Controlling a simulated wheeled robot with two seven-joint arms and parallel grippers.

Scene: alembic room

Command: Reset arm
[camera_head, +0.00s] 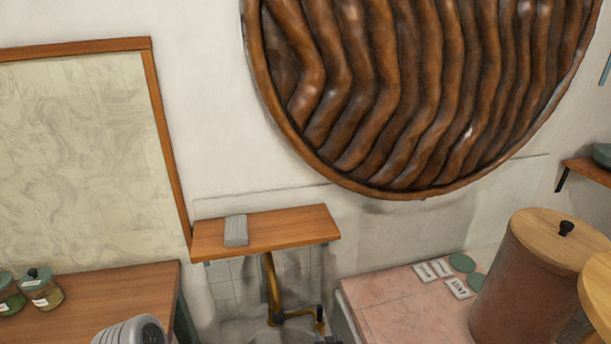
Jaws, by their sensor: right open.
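My left gripper is not in view.
A wooden shelf (290,231) on the wall holds a grey block (236,230), above a brass pipe (271,287). A wooden counter (110,292) with lidded jars (42,288) is left. A pink tiled counter (395,312) with a large lidded canister (525,285) is right.

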